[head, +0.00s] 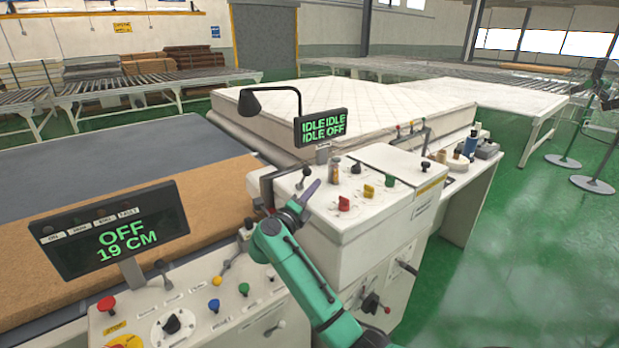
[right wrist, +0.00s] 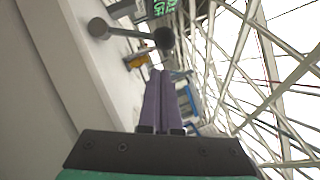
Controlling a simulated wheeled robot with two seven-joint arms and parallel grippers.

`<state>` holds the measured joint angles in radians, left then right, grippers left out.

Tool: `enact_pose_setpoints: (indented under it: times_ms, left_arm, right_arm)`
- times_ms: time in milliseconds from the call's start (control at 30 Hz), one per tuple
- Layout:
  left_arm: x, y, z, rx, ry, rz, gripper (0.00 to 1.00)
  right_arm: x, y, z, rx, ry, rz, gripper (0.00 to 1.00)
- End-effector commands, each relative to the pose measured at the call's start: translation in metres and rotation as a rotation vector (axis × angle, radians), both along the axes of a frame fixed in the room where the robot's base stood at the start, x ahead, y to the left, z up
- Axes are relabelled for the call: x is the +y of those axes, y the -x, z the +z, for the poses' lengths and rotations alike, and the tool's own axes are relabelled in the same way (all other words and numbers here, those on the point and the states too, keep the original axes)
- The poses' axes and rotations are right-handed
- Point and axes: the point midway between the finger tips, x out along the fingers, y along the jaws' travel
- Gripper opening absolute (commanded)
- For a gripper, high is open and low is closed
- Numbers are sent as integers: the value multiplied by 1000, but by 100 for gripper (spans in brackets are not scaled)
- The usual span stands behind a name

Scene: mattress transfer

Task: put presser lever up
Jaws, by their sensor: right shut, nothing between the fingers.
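My right gripper (head: 311,189) is at the left end of the white control cabinet (head: 375,215), its two purple fingers together and empty. In the right wrist view the closed fingers (right wrist: 160,100) point toward a lever (right wrist: 130,33) with dark round ends, apart from it by a small gap as far as I can tell. In the head view a short lever with a dark knob (head: 306,172) stands just behind the fingertips; I take it for the presser lever, but its label is not readable. Its lower part is partly hidden. My left gripper is not in view.
A screen reading IDLE and OFF (head: 321,127) stands behind the cabinet, and a screen reading OFF 19 CM (head: 110,230) at the left. Red, yellow and green knobs (head: 369,191) are right of the gripper. A white mattress (head: 350,105) lies behind.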

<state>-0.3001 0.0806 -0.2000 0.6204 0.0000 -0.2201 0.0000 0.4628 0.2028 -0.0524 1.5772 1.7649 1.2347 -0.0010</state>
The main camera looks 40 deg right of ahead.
Motion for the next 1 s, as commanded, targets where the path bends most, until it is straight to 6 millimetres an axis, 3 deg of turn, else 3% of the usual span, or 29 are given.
enact_pose_setpoints:
  times_ms: [167,1000]
  left_arm:
    - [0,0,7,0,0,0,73]
    - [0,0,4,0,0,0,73]
  right_arm:
    - [2,-13,7,1,1,1,0]
    - [3,-17,11,1,0,1,0]
